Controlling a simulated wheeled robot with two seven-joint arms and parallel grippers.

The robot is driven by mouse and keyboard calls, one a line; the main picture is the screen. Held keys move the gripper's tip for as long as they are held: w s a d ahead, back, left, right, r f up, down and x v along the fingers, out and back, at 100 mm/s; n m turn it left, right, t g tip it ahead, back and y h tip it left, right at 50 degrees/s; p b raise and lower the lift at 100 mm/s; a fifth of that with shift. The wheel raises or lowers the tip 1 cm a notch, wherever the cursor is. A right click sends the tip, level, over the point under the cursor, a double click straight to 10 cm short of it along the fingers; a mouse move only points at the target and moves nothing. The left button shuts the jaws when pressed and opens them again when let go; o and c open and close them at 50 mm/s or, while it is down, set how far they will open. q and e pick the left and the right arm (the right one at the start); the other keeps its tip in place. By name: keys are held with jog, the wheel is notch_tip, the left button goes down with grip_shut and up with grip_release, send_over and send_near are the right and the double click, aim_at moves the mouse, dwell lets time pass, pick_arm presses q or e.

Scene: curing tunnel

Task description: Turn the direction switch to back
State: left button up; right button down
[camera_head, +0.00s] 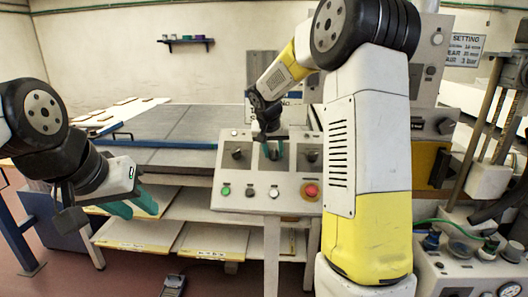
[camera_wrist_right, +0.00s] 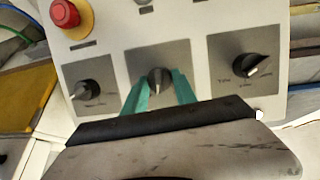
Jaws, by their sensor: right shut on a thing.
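The control panel (camera_head: 228,193) holds three dark rotary switches in a row, each on a grey plate. My right gripper (camera_head: 273,152) reaches down to the middle switch. In the right wrist view my right gripper's teal fingers (camera_wrist_right: 159,92) are on either side of the middle switch's dark knob (camera_wrist_right: 158,78), shut on it. The knob's pointer is roughly in line with the fingers. The labels are too small to read, so I cannot tell which switch is the direction switch. My left gripper (camera_head: 136,204) is open and empty, left of the panel.
The outer switches (camera_wrist_right: 88,89) (camera_wrist_right: 247,66) flank the middle one closely. A grey conveyor bed (camera_head: 165,123) lies behind, with shelves below.

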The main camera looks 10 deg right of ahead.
jog(key=n, duration=0.2)
jog(key=n+h, duration=0.1)
jog(key=n, duration=0.2)
jog(key=shift+a+h, duration=0.2)
jog(key=shift+h, duration=0.1)
jog(key=n+t+h, duration=0.1)
jog(key=n, duration=0.3)
jog(key=shift+s+f, duration=0.1)
jog(key=shift+f, duration=0.05)
jog(key=shift+n, duration=0.4)
jog(key=c, duration=1)
grip_release()
jog(key=v, duration=0.7)
jog(key=shift+s+a+r, duration=0.2)
jog(key=shift+a+r, duration=0.05)
jog(key=shift+a, duration=0.05)
